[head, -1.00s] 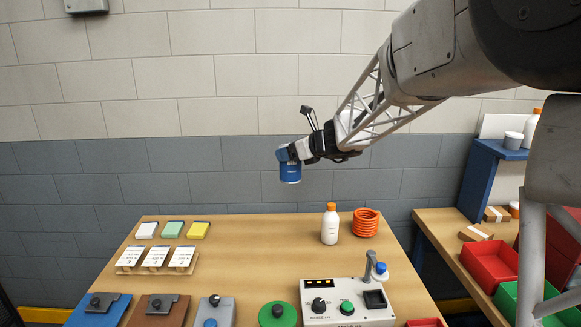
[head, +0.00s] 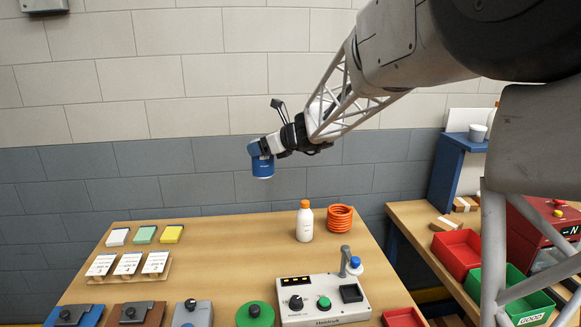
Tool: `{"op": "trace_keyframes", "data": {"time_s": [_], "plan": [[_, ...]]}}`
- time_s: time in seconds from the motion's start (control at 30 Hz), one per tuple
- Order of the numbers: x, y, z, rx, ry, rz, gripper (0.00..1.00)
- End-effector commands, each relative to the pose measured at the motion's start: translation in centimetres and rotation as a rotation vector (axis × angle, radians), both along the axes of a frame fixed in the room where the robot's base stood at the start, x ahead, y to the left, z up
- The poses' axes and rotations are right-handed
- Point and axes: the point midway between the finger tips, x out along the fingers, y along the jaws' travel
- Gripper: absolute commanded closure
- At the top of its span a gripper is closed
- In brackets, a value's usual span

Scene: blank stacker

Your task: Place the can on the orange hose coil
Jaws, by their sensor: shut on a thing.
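A blue can (head: 263,168) hangs in the air above the back of the wooden table. My gripper (head: 257,150) is shut on it at its upper part; the fingers are small and dark in the head view. The orange hose coil (head: 340,219) stands as a stack of rings at the back right of the table. Its top looks bare. The can is higher than the coil and to its left in the picture, apart from it.
A white bottle with an orange cap (head: 305,222) stands just left of the coil. A control box (head: 322,300) with a small tap-like post is in front. Cards and coloured blocks (head: 144,235) are at left. The table's middle is clear.

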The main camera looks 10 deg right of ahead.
Motion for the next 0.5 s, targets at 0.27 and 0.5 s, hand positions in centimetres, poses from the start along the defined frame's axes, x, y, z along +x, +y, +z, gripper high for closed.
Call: {"op": "trace_keyframes", "data": {"time_s": [0.27, 0.5], "plan": [[-0.2, -2.8, -1.4, -0.004, 0.002, -0.013, 0.65], [-1.0, -7.8, -4.1, -0.009, 0.007, -0.032, 0.65]]}}
